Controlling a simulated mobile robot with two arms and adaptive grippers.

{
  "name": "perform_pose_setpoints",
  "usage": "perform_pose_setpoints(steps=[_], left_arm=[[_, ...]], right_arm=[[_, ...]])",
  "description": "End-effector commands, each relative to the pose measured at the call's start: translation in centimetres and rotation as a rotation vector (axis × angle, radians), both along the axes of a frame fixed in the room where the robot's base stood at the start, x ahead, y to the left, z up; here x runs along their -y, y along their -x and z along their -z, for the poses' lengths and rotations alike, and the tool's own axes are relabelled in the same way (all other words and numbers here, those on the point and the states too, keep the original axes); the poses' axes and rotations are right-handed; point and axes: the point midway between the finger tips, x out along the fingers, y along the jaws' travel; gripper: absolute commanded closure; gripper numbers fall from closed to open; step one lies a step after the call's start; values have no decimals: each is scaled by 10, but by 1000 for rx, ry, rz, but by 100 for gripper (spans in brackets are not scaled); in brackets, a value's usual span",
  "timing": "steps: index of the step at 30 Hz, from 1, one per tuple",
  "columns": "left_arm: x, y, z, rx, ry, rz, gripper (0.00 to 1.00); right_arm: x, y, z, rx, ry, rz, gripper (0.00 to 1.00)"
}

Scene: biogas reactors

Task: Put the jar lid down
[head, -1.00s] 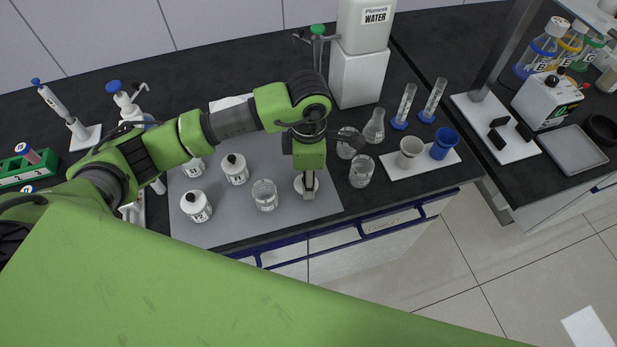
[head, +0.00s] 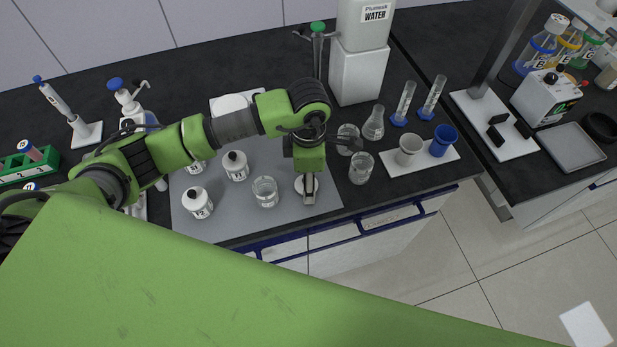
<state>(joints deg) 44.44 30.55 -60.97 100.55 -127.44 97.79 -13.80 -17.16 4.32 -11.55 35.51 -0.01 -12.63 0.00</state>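My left gripper (head: 309,196) points down over the front right part of the grey mat (head: 240,222). A pale round thing, which looks like the jar lid (head: 299,184), shows at its fingers, partly hidden by them. I cannot tell whether the fingers are closed on it, or whether it touches the mat.
A glass beaker (head: 265,191) stands left of the gripper, with several white bottles such as the front one (head: 197,204) farther left. Another beaker (head: 361,168) stands close on the right, near a white tray (head: 395,171) with two cups. The mat's front strip is clear.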

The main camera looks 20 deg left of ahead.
Motion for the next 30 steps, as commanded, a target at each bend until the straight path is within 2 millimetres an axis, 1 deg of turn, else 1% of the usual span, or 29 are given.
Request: perform_pose_setpoints(steps=[1,2,3,5,12,15,18,21,24,30], left_arm=[[0,0,-4,0,0,0,45],[0,0,-6,1,1,0,45],[0,-1,-8,3,1,1,45],[0,-2,-18,6,1,2,45],[1,-2,-70,8,2,2,45],[1,-2,-90,6,2,2,45],[1,-1,-106,4,1,0,45],[0,-1,-116,2,0,0,45],[1,0,-121,1,1,0,45],[0,0,-123,0,1,0,45]], right_arm=[[0,0,-4,0,0,0,60],[0,0,-4,0,0,0,60],[1,0,1,0,1,0,60],[1,0,5,0,1,-1,60],[4,0,22,0,4,-1,60],[5,1,27,0,5,-1,60],[5,0,30,-1,6,0,60],[6,0,32,-1,6,0,60],[6,1,33,-1,6,0,60],[6,0,32,-1,6,1,60]])
